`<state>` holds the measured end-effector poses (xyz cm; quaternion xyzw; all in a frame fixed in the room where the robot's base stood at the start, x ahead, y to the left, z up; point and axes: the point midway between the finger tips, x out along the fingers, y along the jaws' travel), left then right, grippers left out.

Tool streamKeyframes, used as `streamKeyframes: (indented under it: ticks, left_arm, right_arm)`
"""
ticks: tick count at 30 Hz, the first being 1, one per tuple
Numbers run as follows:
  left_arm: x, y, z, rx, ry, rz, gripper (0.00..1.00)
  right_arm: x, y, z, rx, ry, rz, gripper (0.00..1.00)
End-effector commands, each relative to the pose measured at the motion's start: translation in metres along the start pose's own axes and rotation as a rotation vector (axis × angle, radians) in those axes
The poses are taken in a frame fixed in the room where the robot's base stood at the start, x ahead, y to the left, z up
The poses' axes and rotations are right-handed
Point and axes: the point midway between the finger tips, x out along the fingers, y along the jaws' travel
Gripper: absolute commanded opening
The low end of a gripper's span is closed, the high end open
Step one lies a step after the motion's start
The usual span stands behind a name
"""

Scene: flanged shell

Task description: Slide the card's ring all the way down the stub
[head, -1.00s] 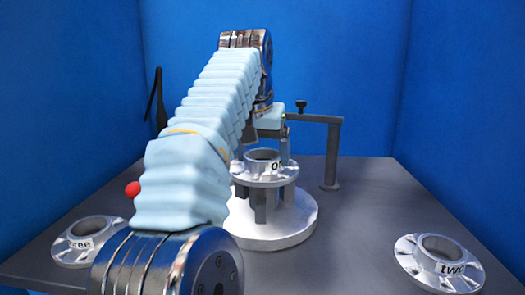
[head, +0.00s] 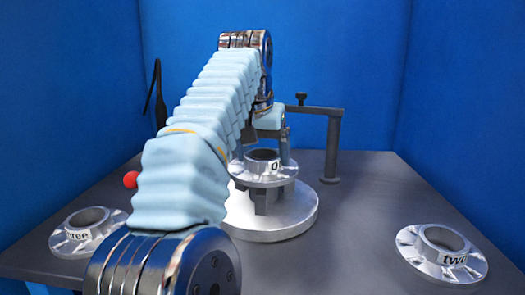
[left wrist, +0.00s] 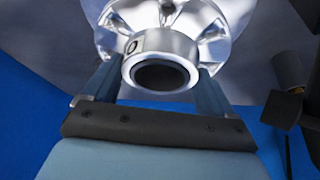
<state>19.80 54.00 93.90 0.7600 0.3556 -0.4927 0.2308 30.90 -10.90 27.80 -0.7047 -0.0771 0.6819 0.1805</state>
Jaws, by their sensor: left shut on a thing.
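No card, ring or stub stands out clearly in these views. A silvery flanged shell (head: 250,172), its label partly hidden, is above a round white base (head: 298,222) with dark upright legs (head: 260,203). I cannot tell whether the shell touches the legs. My left gripper (head: 262,153) reaches it from behind my own arm and is shut on its collar. In the left wrist view its two fingers (left wrist: 155,82) lie on either side of the collar of the shell (left wrist: 160,45); the fingertips are hidden. My right gripper is not in view.
A flanged shell marked "two" (head: 418,256) lies at the front right, and another marked "three" (head: 112,222) at the front left. A grey post with a side arm (head: 333,150) stands behind right. Blue walls enclose the table (head: 350,215); its right-hand middle is clear.

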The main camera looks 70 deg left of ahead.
Motion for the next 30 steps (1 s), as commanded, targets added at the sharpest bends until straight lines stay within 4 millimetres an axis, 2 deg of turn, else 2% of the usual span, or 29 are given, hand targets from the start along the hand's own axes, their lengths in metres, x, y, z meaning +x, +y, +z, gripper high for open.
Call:
streamKeyframes:
  ticks: [22, 23, 25, 30]
  left_arm:
    - [0.013, 0.0, 0.006, 0.0, 0.006, 0.0, 0.01]
    - [0.012, 0.0, 0.006, 0.0, 0.006, 0.0, 0.91]
    - [0.012, 0.0, 0.006, 0.0, 0.005, 0.0, 1.0]
    - [0.015, 0.0, 0.006, 0.0, -0.004, 0.0, 1.0]
  right_arm:
    - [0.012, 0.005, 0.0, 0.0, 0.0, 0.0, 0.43]
    - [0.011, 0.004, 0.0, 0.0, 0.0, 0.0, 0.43]
    - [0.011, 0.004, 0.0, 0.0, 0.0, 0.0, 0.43]
    - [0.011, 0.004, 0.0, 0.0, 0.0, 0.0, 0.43]
